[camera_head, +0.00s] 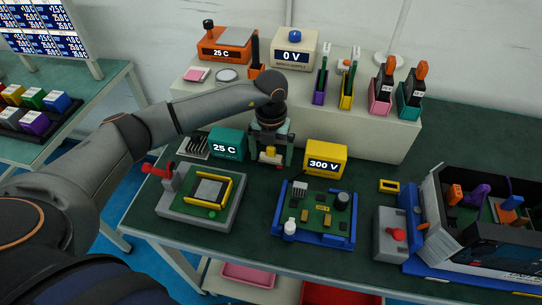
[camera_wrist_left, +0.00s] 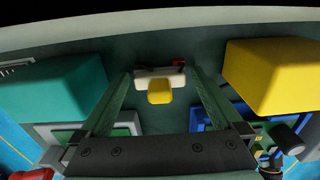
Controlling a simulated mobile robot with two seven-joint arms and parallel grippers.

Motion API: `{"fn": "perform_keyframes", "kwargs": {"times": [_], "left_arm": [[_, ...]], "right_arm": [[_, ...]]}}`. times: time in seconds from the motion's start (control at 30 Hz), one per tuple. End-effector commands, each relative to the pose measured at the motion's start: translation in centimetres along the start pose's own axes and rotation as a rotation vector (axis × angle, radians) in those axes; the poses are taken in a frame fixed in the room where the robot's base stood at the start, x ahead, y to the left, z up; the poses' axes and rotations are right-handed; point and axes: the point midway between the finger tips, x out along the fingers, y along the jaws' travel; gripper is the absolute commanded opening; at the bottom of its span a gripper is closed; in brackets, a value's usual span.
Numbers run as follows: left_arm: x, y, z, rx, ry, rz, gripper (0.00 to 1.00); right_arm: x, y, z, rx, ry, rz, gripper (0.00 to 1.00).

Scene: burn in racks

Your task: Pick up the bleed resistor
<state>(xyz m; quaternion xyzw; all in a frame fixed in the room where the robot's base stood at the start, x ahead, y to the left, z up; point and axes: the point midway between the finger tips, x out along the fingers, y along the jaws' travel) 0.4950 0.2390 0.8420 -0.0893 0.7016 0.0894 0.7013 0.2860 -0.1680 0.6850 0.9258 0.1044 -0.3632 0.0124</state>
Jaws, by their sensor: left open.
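A small white bar with a yellow block on it, apparently the bleed resistor (camera_wrist_left: 146,82), lies on the dark green bench. It also shows small and partly hidden in the head view (camera_head: 270,154). A red bit and dark bits show at its far side in the left wrist view. My left gripper (camera_head: 270,160) is open and points down over it. In the left wrist view the two fingers (camera_wrist_left: 160,80) stand on either side of the bar with gaps. I cannot tell the exact height of the fingertips. My right gripper is not in view.
A teal 25 C box (camera_head: 227,144) stands close left of the gripper, and a yellow 300 V box (camera_head: 325,160) close right. A blue-framed circuit board (camera_head: 351,225) and a grey fixture (camera_head: 174,207) lie in front. A pale raised shelf (camera_head: 340,133) stands behind.

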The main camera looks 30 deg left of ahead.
Motion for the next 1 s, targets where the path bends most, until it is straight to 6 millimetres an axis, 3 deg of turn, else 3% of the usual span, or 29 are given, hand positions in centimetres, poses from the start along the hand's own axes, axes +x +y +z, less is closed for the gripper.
{"fn": "perform_keyframes", "kwargs": {"times": [0.17,0.83,1.0], "left_arm": [[-0.02,0.00,0.01,0.000,0.000,0.000,0.98],[-0.09,0.01,0.03,0.000,-0.001,0.000,0.22],[-0.12,0.00,0.05,0.000,-0.001,-0.001,0.21]], "right_arm": [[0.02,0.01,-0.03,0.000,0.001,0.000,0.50],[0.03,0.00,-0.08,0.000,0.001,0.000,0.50],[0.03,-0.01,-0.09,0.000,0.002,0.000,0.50]]}}
